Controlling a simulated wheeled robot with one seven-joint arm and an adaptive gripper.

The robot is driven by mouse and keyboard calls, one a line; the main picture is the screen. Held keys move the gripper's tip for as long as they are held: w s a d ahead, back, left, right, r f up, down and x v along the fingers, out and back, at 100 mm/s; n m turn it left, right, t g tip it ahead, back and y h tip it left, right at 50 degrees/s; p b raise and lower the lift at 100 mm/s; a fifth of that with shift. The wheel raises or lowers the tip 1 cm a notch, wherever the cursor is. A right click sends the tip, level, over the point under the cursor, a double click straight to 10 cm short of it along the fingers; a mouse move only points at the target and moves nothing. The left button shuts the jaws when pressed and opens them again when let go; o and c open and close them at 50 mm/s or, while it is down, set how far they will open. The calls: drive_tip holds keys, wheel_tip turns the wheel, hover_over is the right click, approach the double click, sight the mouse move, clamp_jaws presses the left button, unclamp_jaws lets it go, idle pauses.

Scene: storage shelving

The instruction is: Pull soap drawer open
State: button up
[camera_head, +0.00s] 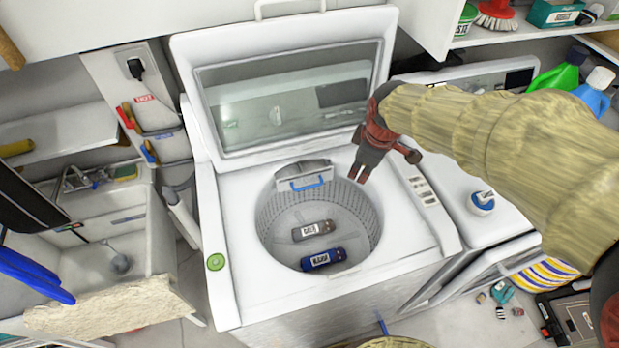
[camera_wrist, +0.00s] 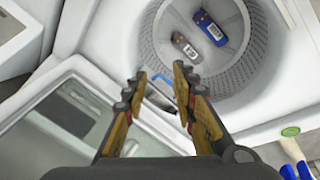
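The top-loading washing machine (camera_head: 233,285) stands with its lid (camera_head: 290,95) raised. The soap drawer (camera_head: 303,170) sits at the back rim of the drum opening and has a blue handle (camera_head: 307,183). In the wrist view the drawer (camera_wrist: 158,96) shows between my fingers, with part of its blue handle (camera_wrist: 163,78) visible and the rest hidden. My gripper (camera_head: 356,177) is to the right of the drawer in the head view, above the drum's back right rim. Its fingers are apart and hold nothing. Whether a finger touches the drawer I cannot tell.
A grey bottle (camera_head: 312,229) and a dark blue bottle (camera_head: 323,259) lie in the drum. The raised lid stands close behind my gripper. A second white machine (camera_head: 480,185) with a small bottle (camera_head: 482,203) stands to the right. A sink (camera_head: 110,250) is at the left.

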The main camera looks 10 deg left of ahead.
drive_tip(key=w+a+f+n+p, duration=0.2)
drive_tip(key=w+a+f+n, duration=0.2)
drive_tip(key=a, duration=0.2)
drive_tip(key=n+g+p, duration=0.1)
drive_tip(key=n+p, duration=0.2)
drive_tip(key=n, duration=0.2)
approach(309, 187)
drive_tip(key=b+x, duration=0.1)
drive_tip(key=x, duration=0.6)
drive_tip(key=shift+w+a+f, duration=0.15)
drive_tip(key=shift+w+f, duration=0.05)
drive_tip(key=shift+f, duration=0.15)
drive_tip(key=shift+c, duration=0.4)
clamp_jaws()
